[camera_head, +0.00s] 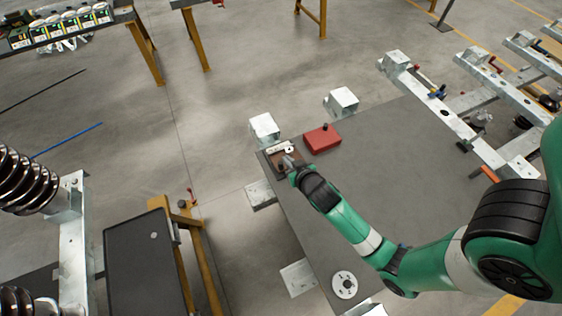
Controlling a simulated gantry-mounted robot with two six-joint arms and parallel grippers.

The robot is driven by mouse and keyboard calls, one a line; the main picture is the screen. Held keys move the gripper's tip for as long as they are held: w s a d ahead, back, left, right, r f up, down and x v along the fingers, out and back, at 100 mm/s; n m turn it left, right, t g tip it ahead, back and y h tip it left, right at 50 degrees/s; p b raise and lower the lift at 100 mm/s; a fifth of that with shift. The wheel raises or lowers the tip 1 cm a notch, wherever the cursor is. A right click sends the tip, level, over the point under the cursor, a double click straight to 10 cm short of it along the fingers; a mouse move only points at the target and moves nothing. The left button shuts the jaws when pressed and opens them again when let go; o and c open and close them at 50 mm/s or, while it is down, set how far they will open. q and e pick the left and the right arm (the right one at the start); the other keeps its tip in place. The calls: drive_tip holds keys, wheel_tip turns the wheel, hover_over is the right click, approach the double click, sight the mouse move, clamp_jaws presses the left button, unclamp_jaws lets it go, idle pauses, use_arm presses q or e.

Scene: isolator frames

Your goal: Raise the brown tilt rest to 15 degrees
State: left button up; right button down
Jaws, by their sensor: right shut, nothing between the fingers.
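The brown tilt rest (271,157) sits at the far left corner of the grey table, partly hidden by my right gripper. A small white piece (281,147) with dark marks shows on or just above it. My right gripper (287,163) is shut and empty, with its fingertips over or against the rest's right side; I cannot tell whether they touch. The rest's tilt angle is too small to read from this view. My left gripper is not in view.
A red box (322,139) lies on the grey table (400,150), just right of the rest. A white round disc (344,284) lies near the table's front. White metal blocks (264,128) stand at the far edge. The table's middle is clear apart from my right arm.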

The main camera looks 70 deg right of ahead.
drive_tip(key=b, duration=0.2)
hover_over(282, 171)
drive_tip(key=w+d, duration=0.2)
drive_tip(key=f, duration=0.4)
drive_tip(key=shift+s+a+f, duration=0.15)
drive_tip(key=shift+a+f, duration=0.05)
drive_tip(key=f, duration=0.1)
drive_tip(key=s+f, duration=0.1)
drive_tip(key=shift+a+f+b, duration=0.3)
drive_tip(key=shift+a+b, duration=0.1)
drive_tip(key=shift+s+a+f, duration=0.1)
drive_tip(key=shift+f, duration=0.25)
drive_tip(key=shift+f, duration=0.1)
drive_tip(key=shift+s+a+f+b, duration=0.1)
drive_tip(key=shift+f+b, duration=0.25)
drive_tip(key=shift+b, duration=0.2)
drive_tip(key=shift+s+a+f+b, duration=0.1)
drive_tip(key=shift+f+b, duration=0.25)
drive_tip(key=shift+b, duration=0.2)
drive_tip(key=shift+s+a, duration=0.1)
drive_tip(key=shift+r, duration=0.3)
